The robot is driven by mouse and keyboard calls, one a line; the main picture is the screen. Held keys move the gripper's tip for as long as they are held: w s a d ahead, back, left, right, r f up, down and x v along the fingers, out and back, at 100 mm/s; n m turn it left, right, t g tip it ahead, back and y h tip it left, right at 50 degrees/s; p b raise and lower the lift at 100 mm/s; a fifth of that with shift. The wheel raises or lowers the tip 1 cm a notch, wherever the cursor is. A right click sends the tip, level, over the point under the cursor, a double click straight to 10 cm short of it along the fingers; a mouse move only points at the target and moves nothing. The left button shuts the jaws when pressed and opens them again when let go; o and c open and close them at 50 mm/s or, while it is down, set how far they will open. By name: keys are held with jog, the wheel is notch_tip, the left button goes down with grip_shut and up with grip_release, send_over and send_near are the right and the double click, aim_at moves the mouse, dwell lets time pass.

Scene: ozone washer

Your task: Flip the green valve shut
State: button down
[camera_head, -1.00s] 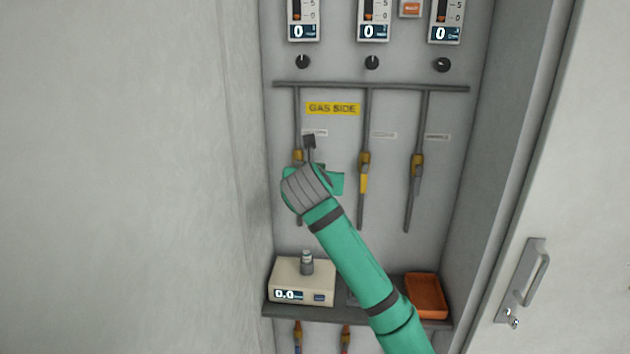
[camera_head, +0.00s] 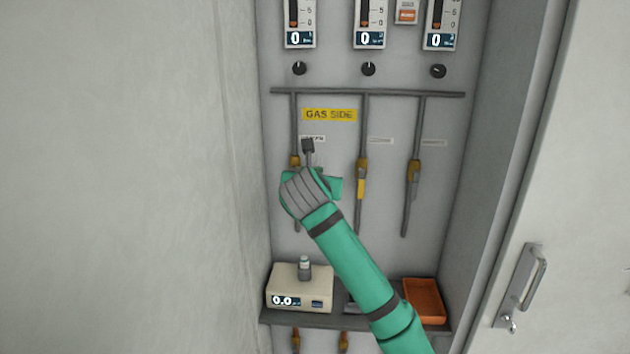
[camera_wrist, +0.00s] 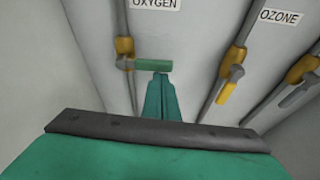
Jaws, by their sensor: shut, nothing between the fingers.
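The green valve handle (camera_wrist: 153,65) is in the wrist view, lying crosswise to its pipe, to the right of the yellow valve body (camera_wrist: 125,50) under the OXYGEN label. My gripper (camera_wrist: 159,78) is shut and empty. Its tips are just below the green handle in that view, at or very near it; I cannot tell whether they touch. In the head view my gripper's green body (camera_head: 329,187) covers the handle and hides the fingertips. The yellow valve body (camera_head: 295,161) shows just above it on the left pipe.
The ozone valve's yellow handle (camera_wrist: 229,85) is on the pipe to the right, and a grey handle (camera_wrist: 298,92) is further right. Below, a shelf holds a scale (camera_head: 300,287) and an orange tray (camera_head: 424,299). An open door (camera_head: 570,200) stands at the right.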

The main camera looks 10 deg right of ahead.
jog(key=s+a, duration=0.2)
jog(key=s, duration=0.7)
jog(key=shift+s+f, duration=0.2)
jog(key=shift+f, duration=0.1)
jog(key=shift+w, duration=0.1)
